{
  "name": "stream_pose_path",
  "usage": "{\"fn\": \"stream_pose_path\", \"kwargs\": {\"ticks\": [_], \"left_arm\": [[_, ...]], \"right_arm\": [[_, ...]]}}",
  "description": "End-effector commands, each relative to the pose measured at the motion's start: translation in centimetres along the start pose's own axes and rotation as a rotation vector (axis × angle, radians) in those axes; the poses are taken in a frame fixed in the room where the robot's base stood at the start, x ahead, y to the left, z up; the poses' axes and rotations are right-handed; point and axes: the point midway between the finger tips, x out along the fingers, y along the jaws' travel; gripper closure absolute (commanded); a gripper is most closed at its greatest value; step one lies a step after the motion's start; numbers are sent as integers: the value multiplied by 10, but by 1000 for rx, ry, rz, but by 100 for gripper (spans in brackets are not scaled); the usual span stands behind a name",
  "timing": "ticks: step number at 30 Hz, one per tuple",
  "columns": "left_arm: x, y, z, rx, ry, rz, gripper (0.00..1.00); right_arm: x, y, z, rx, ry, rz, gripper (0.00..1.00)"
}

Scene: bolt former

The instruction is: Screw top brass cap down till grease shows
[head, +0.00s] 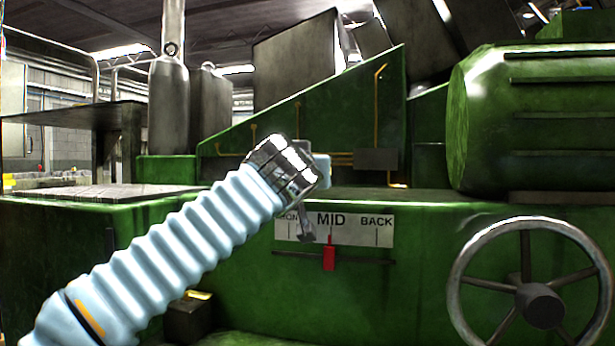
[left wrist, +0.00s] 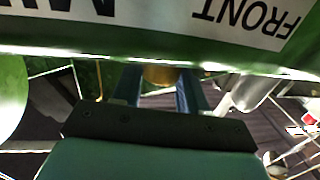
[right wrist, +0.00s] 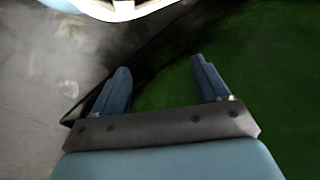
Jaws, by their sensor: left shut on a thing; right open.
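My left arm reaches in from the lower left of the head view to the green machine, above the lever label. Its gripper is mostly hidden there behind my chrome wrist. In the left wrist view my left gripper (left wrist: 158,82) is shut on a brass cap (left wrist: 160,74). The cap's rounded brass end shows between the two blue fingers, close under the machine's green edge. Its thread and any grease cannot be seen. My right gripper (right wrist: 161,75) is open and empty, with its fingers apart in front of a dark green surface. It does not show in the head view.
A white FRONT/MID/BACK label (head: 350,229) with a red lever marker (head: 329,254) at MID lies just below my left wrist. A handwheel (head: 538,302) stands at lower right. Brass pipes (head: 378,92) run along the green sloped guard (head: 330,120).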

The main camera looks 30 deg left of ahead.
Motion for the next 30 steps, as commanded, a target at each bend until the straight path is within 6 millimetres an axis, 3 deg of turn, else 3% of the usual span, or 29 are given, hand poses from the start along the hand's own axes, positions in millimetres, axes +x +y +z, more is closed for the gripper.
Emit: {"fn": "stream_pose_path", "kwargs": {"ticks": [30], "left_arm": [[7,-14,-1,1,-1,811,87]], "right_arm": [[-2,-1,0,0,0,-1,25]]}}
